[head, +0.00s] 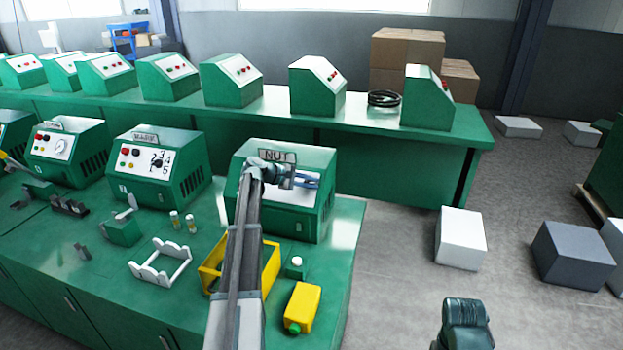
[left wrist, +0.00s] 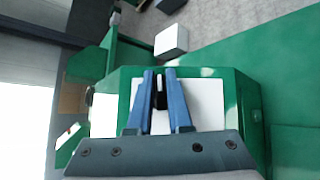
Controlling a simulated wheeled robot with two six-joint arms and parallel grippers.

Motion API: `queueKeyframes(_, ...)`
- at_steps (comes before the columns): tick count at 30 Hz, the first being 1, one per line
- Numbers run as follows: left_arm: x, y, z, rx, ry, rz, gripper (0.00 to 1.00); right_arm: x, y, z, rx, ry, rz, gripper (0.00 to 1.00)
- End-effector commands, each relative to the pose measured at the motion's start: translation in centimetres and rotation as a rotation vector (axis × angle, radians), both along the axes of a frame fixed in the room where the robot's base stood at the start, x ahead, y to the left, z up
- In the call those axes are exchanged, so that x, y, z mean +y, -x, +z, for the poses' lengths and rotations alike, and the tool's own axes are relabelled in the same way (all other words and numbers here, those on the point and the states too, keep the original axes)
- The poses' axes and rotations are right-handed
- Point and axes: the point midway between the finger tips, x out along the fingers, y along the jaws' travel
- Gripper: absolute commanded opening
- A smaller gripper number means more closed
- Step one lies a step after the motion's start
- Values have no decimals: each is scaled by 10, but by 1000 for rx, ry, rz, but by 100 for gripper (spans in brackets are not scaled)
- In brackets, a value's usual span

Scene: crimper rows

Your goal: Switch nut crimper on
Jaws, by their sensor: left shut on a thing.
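The nut crimper (head: 268,218) is a green box with a white front panel and a plate reading NUT, at the right end of the near bench. My left arm reaches over the bench to it, and my left gripper (head: 308,180) is at its front panel. In the left wrist view my blue fingers (left wrist: 160,82) are shut on a small black knob (left wrist: 159,100) in front of the white panel. The gripper and arm hide much of the panel in the head view, so the knob's setting cannot be read.
Another green machine (head: 158,180) with a dial stands left of the crimper. A rear bench holds several green machines. The floor at right has several boxes.

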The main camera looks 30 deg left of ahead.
Motion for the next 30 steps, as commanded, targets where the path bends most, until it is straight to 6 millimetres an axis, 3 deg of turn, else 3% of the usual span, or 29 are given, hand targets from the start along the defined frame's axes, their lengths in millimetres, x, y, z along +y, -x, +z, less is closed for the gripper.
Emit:
queueKeyframes(7,0,-1,0,15,-61,-56,0,0,0,9,0,0,0,50)
queueKeyframes(24,0,0,-2,19,-82,-74,0,0,0,11,0,0,0,50)
queueKeyframes(25,0,0,-2,19,-82,-74,19,0,0,11,0,0,0,50)
queueKeyframes(30,0,0,-1,19,-81,-74,48,0,0,11,0,0,0,50)
